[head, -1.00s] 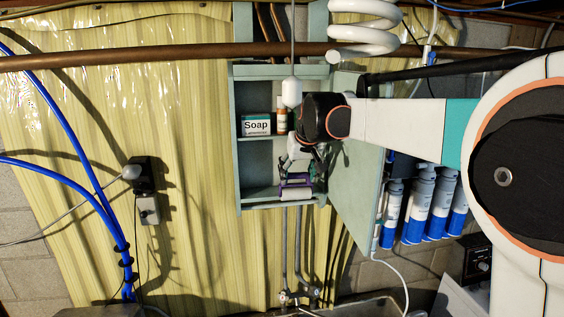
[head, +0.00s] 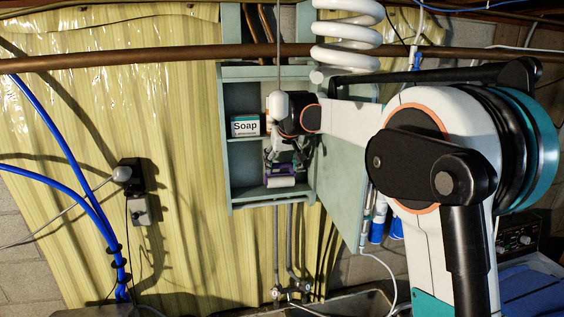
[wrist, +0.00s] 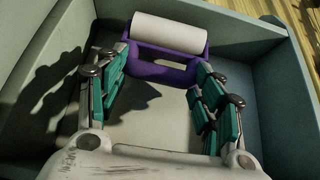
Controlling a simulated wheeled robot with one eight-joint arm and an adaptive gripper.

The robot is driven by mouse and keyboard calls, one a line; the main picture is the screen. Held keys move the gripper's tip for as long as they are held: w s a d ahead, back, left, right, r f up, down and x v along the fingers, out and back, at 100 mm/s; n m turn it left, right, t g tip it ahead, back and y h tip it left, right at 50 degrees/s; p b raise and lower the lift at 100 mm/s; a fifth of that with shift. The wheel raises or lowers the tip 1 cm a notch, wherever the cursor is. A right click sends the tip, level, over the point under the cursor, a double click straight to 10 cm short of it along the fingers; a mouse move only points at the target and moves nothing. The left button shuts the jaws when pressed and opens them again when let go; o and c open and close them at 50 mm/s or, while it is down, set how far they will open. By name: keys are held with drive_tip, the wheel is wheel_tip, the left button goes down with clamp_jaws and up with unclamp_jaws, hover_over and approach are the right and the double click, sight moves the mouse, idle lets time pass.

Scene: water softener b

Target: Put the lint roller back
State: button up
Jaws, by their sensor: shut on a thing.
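The lint roller, a white roll in a purple frame (head: 281,172), is in the lower compartment of the pale green wall cabinet (head: 226,150). My gripper (head: 283,160) reaches into that compartment from above and is shut on the lint roller. In the wrist view, the lint roller (wrist: 170,33) lies across the far end of the fingers, with the purple frame between the teal-padded fingertips of my gripper (wrist: 164,60). The white roll faces away, near the compartment's far wall. I cannot tell whether the roller touches the cabinet floor or wall.
A Soap box (head: 245,126) stands on the shelf above, left of my wrist. The cabinet door (head: 341,195) hangs open at right, below my arm. A copper pipe (head: 150,60) and a white coil (head: 347,30) are above. The lower compartment's left part is free.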

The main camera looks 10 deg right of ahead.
drive_tip(key=shift+w+f, duration=0.15)
drive_tip(key=shift+f, duration=0.15)
drive_tip(key=o, duration=1.1)
drive_tip(key=shift+r, duration=0.1)
drive_tip(key=b+v, duration=0.2)
drive_tip(key=v, duration=1.2)
drive_tip(key=shift+b, duration=0.35)
drive_tip(key=shift+f, duration=0.2)
